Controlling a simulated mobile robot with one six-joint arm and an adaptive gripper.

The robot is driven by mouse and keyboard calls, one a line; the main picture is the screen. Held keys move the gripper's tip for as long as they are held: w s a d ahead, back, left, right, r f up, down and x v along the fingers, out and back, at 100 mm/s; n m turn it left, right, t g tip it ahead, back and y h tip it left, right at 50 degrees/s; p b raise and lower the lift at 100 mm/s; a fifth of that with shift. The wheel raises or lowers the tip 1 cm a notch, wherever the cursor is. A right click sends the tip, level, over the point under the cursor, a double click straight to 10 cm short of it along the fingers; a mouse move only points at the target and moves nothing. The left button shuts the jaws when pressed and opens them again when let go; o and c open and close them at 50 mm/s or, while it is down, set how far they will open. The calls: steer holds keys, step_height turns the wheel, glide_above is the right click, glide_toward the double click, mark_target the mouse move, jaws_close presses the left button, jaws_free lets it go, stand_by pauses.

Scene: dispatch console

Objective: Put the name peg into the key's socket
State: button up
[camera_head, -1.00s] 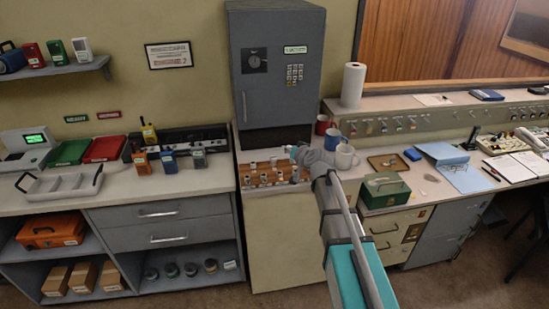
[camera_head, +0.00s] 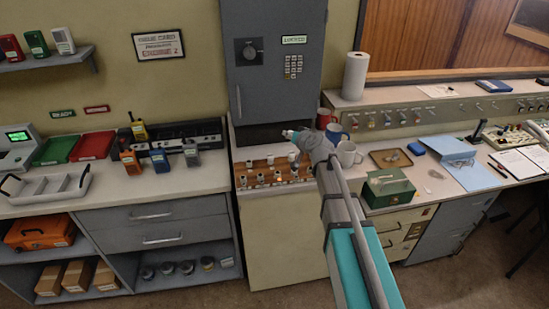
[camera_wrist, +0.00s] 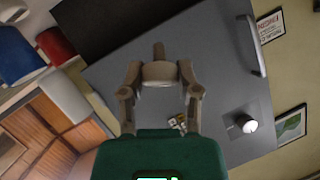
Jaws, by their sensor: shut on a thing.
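My gripper (camera_head: 291,134) is in front of the grey cabinet's lower part, above the wooden peg board. In the wrist view my gripper (camera_wrist: 158,76) is shut, with a short narrow brown stub, seemingly the name peg (camera_wrist: 159,50), sticking out between the fingertips. In the head view it is too small to make out. The wooden peg board (camera_head: 247,185) lies on the cream stand, with several pale pegs or sockets in rows. My gripper is apart from it. I cannot tell which socket is the key's, and no lettering is readable.
The grey cabinet (camera_head: 272,85) with a dial and keypad stands close behind my gripper. Mugs, including a white mug (camera_head: 348,154), and a green box (camera_head: 388,190) stand to the right. A grey tray (camera_head: 45,188) and radios are on the left counter.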

steer(key=shift+w, duration=0.1)
steer(key=shift+a, duration=0.3)
steer(key=shift+a+f+n+g+y, duration=0.4)
steer(key=shift+a+f+n+g, duration=0.15)
steer(key=shift+n+g, duration=0.35)
steer(key=s+a+f+n+g, duration=0.1)
steer(key=f+n+g, duration=0.1)
steer(key=n, duration=0.1)
steer(key=s+f+n+g, duration=0.1)
steer(key=f+n+g, duration=0.1)
steer(key=n+g, duration=0.1)
steer(key=s+a+f+n+g, duration=0.1)
steer(key=f+n+g, duration=0.1)
steer(key=n, duration=0.3)
steer(key=shift+s+a+f+g, duration=0.15)
steer(key=shift+s+a+g, duration=0.15)
steer(key=shift+g, duration=0.3)
steer(key=shift+s+f+n+g+h, duration=0.15)
steer(key=shift+s+f+n+g, duration=0.1)
steer(key=shift+n, duration=0.35)
steer(key=shift+s+f+n+g+h, duration=0.1)
steer(key=shift+s+n+g+h, duration=0.1)
steer(key=shift+n, duration=0.4)
steer(key=shift+f, duration=0.25)
steer(key=shift+f+b, duration=1)
steer(key=shift+b, duration=0.1)
steer(key=shift+d+f+b, duration=0.1)
steer(key=shift+f+b, duration=1)
steer(key=shift+f, duration=0.05)
stand_by(0.4)
